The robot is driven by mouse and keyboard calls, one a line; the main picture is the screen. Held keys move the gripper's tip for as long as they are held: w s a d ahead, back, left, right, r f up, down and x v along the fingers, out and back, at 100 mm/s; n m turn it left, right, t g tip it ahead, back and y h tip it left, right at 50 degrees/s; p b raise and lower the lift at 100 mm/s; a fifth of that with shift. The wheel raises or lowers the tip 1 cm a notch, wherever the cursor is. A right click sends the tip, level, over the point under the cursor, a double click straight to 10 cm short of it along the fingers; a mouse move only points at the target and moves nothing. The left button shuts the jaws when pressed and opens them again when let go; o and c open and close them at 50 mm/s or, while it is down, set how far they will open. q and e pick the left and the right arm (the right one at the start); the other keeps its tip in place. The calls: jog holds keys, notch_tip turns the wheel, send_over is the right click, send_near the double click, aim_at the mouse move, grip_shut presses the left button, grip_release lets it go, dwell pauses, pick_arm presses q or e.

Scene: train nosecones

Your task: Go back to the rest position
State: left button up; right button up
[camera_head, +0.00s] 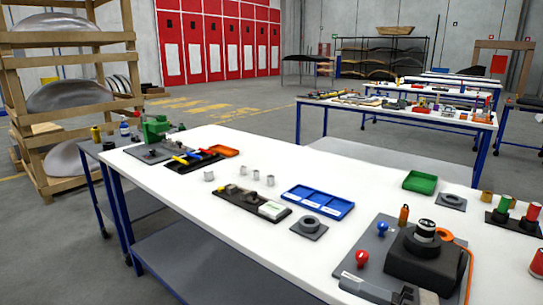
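Neither of my grippers shows clearly in the head view. A long white worktable (215,225) runs from the left to the lower right, with parts and trays on it. At the near right a grey mat (345,262) holds a bulky black device (425,265) with a round black and white top and an orange cable (465,262). A grey piece with a dark end (368,289) lies at the bottom edge of the picture, partly cut off, and I cannot tell what it is.
A blue divided tray (318,202), a black tray with small parts (236,206) and a green bin (420,182) stand on the table. A wooden rack (75,92) with curved grey shells stands at left. More benches (398,108) stand behind. The grey floor between is open.

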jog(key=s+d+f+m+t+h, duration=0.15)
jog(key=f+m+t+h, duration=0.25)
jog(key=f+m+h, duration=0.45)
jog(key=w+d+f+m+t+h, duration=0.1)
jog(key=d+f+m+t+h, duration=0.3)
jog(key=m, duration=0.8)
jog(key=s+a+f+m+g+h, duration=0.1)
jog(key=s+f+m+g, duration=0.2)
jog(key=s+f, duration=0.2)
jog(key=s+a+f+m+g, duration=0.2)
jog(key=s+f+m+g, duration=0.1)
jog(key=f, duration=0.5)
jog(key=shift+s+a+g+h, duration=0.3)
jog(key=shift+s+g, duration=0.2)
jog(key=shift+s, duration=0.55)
